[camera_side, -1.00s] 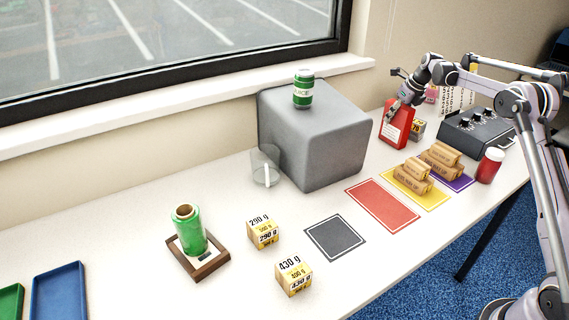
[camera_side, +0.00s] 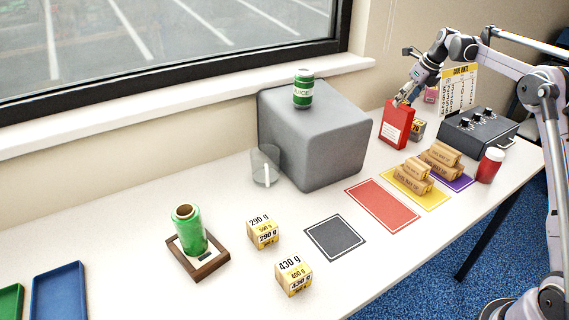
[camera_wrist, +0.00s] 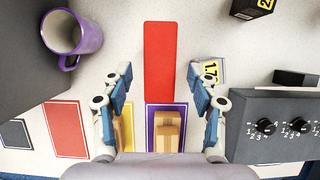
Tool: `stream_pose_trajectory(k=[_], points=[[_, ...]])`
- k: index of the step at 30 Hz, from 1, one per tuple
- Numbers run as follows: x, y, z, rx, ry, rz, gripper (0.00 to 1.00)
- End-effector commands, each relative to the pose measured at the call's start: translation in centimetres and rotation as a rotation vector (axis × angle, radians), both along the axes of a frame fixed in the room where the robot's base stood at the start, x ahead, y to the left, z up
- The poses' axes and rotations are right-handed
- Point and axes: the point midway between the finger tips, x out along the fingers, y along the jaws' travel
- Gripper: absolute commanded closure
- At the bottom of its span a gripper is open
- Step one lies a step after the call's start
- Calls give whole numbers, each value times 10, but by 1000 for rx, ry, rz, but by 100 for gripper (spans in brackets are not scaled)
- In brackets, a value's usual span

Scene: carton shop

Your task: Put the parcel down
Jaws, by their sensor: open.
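A red upright box (camera_side: 396,127) with a pale label stands on the table near the back right. It also shows from above as a plain red rectangle (camera_wrist: 160,60) in the wrist view. My gripper (camera_side: 403,99) is just above its top edge. In the wrist view my gripper (camera_wrist: 160,76) has its fingers spread wide, with clear gaps on both sides of the red box. Brown wrapped parcels (camera_side: 411,176) are stacked on the yellow mat (camera_side: 432,205), and more (camera_side: 441,157) on the purple mat (camera_side: 468,182). I cannot tell which of these the task calls the parcel.
A large grey block (camera_side: 313,137) carries a green can (camera_side: 303,88). A purple mug (camera_wrist: 73,35) stands beside it. A small weight box (camera_side: 417,129) and a knobbed console (camera_side: 478,132) are close right of the red box. The red mat (camera_side: 383,204) and grey mat (camera_side: 335,237) are bare.

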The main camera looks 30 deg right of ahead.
Motion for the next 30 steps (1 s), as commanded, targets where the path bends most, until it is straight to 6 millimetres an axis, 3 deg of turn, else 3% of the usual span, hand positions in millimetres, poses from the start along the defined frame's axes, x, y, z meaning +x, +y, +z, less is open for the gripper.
stream_pose_trajectory(k=[3,10,14,23,30], points=[[-8,0,19,0,0,-1,40],[-16,1,37,-2,0,5,40],[-19,17,48,-40,-3,91,40],[-53,118,85,-327,-25,699,40],[-106,198,94,-602,-40,1241,40]])
